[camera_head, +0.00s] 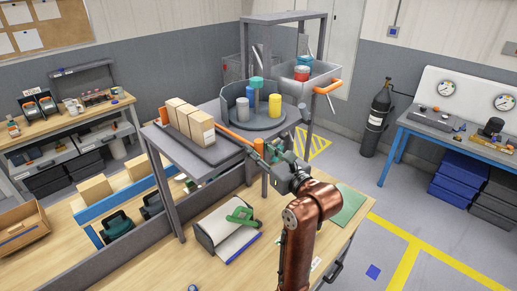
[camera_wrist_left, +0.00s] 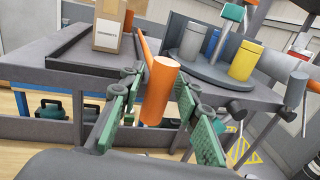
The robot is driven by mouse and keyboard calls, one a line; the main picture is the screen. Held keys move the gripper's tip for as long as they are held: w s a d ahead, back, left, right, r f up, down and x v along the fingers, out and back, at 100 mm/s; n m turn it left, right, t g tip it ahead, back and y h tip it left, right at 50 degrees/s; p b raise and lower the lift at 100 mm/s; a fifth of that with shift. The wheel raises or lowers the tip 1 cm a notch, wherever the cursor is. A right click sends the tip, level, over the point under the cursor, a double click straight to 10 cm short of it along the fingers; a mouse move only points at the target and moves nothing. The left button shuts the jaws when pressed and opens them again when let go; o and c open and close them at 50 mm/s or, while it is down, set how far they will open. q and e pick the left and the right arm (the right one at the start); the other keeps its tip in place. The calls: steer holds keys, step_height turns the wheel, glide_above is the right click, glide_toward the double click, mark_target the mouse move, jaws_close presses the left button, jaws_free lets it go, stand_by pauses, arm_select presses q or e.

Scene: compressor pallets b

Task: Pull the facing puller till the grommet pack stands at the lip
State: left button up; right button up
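A row of cardboard packs (camera_head: 184,116) stands in a dark channel on the raised grey shelf. An orange bar (camera_head: 231,135) runs beside the channel and ends in an upright orange handle, the facing puller (camera_head: 258,146), out past the shelf edge. In the left wrist view this handle (camera_wrist_left: 161,92) is between the green-padded fingers of my left gripper (camera_wrist_left: 155,98). The fingers are open, with gaps visible on both sides. My right gripper is not in view.
A grey turntable (camera_head: 262,122) with cans and a back wall stands right of the channel. A bin (camera_head: 305,83) with another orange handle (camera_head: 328,87) is behind it. A workbench (camera_head: 300,240) below carries a green-handled item (camera_head: 242,215).

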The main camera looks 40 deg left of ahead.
arm_select(q)
jaws_close()
steer(key=shift+d, duration=0.1)
stand_by(0.4)
